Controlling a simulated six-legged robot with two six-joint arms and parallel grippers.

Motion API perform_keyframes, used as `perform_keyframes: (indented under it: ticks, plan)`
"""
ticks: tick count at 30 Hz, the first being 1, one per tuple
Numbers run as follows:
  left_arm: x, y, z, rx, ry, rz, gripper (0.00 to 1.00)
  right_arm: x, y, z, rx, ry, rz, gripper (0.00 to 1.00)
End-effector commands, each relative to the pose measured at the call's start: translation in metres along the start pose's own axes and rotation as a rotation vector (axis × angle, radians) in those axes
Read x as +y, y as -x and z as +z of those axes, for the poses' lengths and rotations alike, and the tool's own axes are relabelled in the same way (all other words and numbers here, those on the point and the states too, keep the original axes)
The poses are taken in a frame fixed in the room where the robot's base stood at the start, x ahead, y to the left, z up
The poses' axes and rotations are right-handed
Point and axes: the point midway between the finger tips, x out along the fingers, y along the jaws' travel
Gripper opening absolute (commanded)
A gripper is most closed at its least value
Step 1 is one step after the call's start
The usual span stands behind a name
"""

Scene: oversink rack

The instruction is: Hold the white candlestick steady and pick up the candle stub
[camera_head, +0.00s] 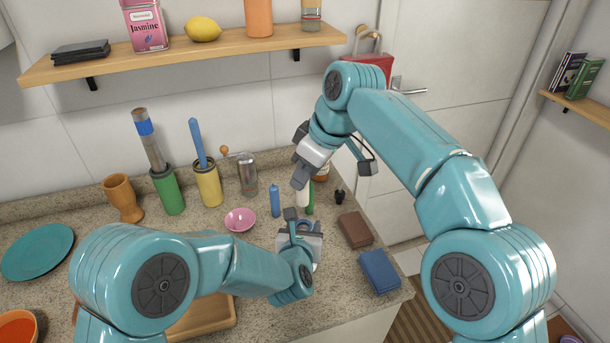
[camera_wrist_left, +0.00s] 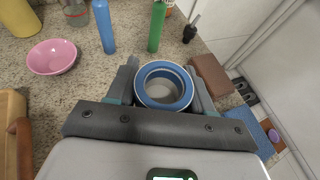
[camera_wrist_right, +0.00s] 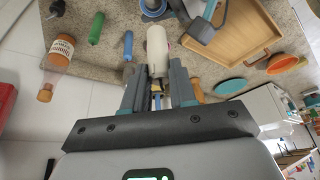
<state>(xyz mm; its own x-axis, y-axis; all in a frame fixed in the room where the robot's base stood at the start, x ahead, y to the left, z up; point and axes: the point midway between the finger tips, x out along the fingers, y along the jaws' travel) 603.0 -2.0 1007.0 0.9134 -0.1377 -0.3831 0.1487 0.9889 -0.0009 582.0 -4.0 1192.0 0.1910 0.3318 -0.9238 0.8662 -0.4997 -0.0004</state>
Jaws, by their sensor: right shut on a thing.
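The white candlestick (camera_wrist_left: 165,86), with blue rings around its open socket, sits between the fingers of my left gripper (camera_wrist_left: 163,95). The fingers press on its two sides, and its socket looks empty from above. In the head view the candlestick (camera_head: 306,224) is partly hidden by my left gripper (camera_head: 299,229). My right gripper (camera_wrist_right: 158,88) is shut on the white candle stub (camera_wrist_right: 157,45), which is clear of the candlestick. In the head view the stub (camera_head: 302,196) hangs below my right gripper (camera_head: 301,184), above and behind the candlestick.
A blue candle (camera_head: 275,201) and a green one (camera_head: 310,198) stand close by. A pink bowl (camera_head: 240,219) is to the left. A wooden tray (camera_wrist_right: 240,40) lies in front.

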Motion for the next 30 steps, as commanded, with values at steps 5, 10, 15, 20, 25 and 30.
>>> perform_keyframes:
  ticks: [5, 10, 15, 20, 25, 30]
  plan:
    - [0.000, 0.000, 0.001, -0.001, 0.000, 0.000, 0.81, 0.000, 0.000, 0.000, 0.000, 0.000, 0.000, 0.00]
    - [0.000, 0.000, 0.000, -0.001, 0.000, 0.000, 0.81, 0.000, 0.000, 0.000, 0.000, 0.000, 0.000, 0.00]
    - [0.000, 0.012, 0.001, -0.002, 0.000, -0.001, 0.81, 0.000, 0.000, 0.000, 0.000, 0.000, 0.000, 0.00]
    - [-0.001, 0.046, 0.002, -0.002, 0.000, -0.002, 0.81, 0.000, 0.000, 0.000, 0.000, 0.000, 0.000, 0.00]
    - [-0.001, 0.085, 0.001, -0.002, -0.001, -0.003, 0.81, 0.000, 0.000, 0.000, 0.000, 0.000, 0.000, 0.00]
    - [-0.001, 0.111, 0.001, -0.002, 0.000, -0.002, 0.81, 0.000, 0.000, 0.000, 0.000, 0.000, 0.000, 0.00]
